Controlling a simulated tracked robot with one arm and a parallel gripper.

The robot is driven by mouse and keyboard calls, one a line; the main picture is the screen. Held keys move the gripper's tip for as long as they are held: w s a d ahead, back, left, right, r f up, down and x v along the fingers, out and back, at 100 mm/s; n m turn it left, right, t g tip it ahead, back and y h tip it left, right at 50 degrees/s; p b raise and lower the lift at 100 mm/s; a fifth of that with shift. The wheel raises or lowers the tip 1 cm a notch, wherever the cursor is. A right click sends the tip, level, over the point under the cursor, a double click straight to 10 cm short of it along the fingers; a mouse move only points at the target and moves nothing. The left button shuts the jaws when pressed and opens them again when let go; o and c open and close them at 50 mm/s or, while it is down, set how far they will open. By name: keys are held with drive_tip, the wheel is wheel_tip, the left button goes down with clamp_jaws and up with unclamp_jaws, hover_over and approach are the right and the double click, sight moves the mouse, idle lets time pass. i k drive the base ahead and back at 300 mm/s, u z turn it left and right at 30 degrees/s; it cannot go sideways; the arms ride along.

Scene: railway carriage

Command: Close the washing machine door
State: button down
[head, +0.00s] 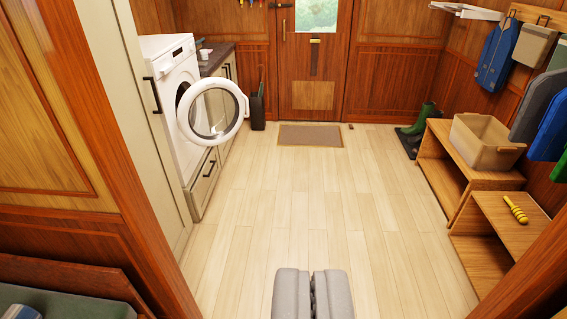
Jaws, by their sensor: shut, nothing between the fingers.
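A white washing machine (163,60) stands on a drawer base along the left wall. Its round door (242,103), a white ring with a glass middle, hangs wide open and sticks out into the room. The dark drum opening shows partly behind the door. My gripper (313,275) is at the bottom middle of the view, with its two grey fingers together and nothing between them. It is well short of the door, in the near foreground, and apart from it.
A doorway frame (105,150) stands close on the left, and another edge at lower right. Wooden benches (490,225) with a beige bin (484,141) line the right side. Wooden floor (310,200) is clear up to a mat (311,136) at the far door.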

sight(207, 85)
drive_tip(key=u, duration=0.3)
drive_tip(key=i, duration=2.55)
drive_tip(key=z, duration=0.45)
drive_tip(key=i, duration=1.4)
drive_tip(key=z, duration=0.3)
